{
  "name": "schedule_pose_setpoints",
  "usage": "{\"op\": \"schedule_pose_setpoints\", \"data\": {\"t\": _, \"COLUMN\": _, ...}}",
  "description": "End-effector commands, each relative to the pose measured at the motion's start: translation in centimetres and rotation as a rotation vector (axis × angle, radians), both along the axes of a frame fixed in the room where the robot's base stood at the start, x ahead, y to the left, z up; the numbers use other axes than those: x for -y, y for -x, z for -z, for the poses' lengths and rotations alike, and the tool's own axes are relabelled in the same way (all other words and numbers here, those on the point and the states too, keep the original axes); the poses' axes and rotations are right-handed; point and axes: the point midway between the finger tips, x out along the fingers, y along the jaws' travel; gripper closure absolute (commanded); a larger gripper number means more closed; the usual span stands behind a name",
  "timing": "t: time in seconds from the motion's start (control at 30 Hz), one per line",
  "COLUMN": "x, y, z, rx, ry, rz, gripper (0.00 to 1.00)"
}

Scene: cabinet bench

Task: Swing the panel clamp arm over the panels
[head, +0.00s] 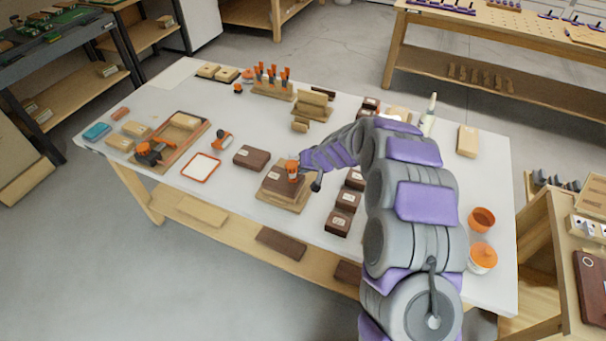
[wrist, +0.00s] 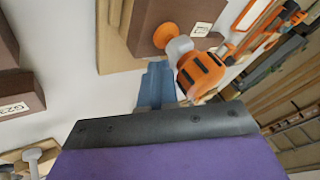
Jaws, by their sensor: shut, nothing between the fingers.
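The dark brown panels (head: 281,184) lie stacked on a light wooden base (head: 287,203) near the middle of the table. The clamp arm (head: 292,171), orange and white, is at the panels beside my gripper (head: 304,163). In the wrist view the clamp arm's orange and black part (wrist: 201,72) joins a white link and a round orange pad (wrist: 166,36). The pad appears over the brown panel (wrist: 160,14); I cannot tell whether it touches. My gripper (wrist: 157,82) is shut and empty, its blue-grey fingers close beside the clamp arm. My arm hides part of the table.
A brown block (head: 251,157) and an orange-rimmed tray (head: 201,167) lie left of the panels. Several labelled brown blocks (head: 340,221) stand close on the right. A rack of orange-handled tools (head: 272,90) stands behind.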

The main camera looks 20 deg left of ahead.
Motion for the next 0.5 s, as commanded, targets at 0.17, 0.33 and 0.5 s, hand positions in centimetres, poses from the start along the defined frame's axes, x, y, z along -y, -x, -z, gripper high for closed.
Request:
{"op": "schedule_pose_setpoints", "data": {"t": 0.17, "x": -1.1, "y": 0.0, "z": 0.0, "rx": 0.003, "ry": 0.002, "rz": 0.146, "gripper": 1.0}}
{"op": "schedule_pose_setpoints", "data": {"t": 0.33, "x": -1.8, "y": 0.5, "z": 0.0, "rx": 0.004, "ry": 0.004, "rz": 0.26, "gripper": 1.0}}
{"op": "schedule_pose_setpoints", "data": {"t": 0.5, "x": -2.1, "y": 0.6, "z": 0.0, "rx": 0.0, "ry": 0.001, "rz": 0.281, "gripper": 1.0}}
